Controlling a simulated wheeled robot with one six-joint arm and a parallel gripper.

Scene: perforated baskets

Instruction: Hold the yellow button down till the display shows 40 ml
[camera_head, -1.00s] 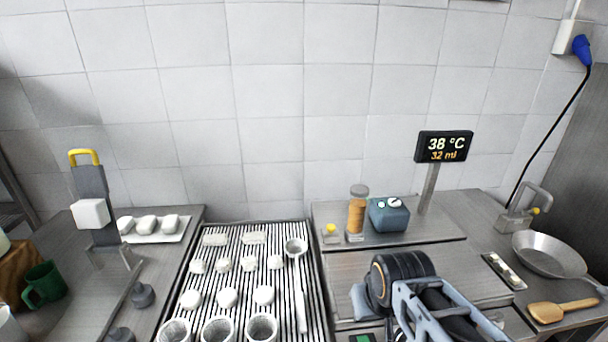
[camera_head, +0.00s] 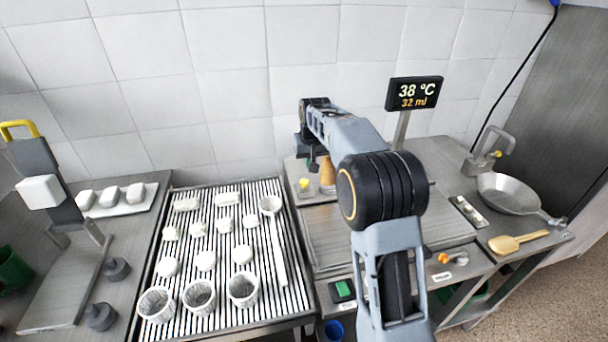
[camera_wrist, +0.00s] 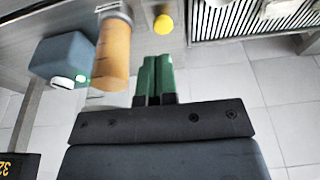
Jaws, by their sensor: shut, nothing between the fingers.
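The yellow button (camera_head: 304,184) is on a small pale base at the left of the back shelf. It also shows in the wrist view (camera_wrist: 163,24), just beyond my fingertips. The black display (camera_head: 414,94) on a post reads 38 °C and 32 ml. My gripper (camera_wrist: 157,58) has green fingers, shut together with nothing between them. The fingers point towards the button, with a gap visible between them and it in the wrist view. In the head view my arm reaches over the shelf and hides part of it.
A jar with orange contents (camera_wrist: 113,50) stands close beside the button. A blue box (camera_wrist: 62,58) with a green light is beyond the jar. A striped rack (camera_head: 222,300) with white pieces and cups lies left. A pan (camera_head: 510,194) and a wooden spatula (camera_head: 515,242) are right.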

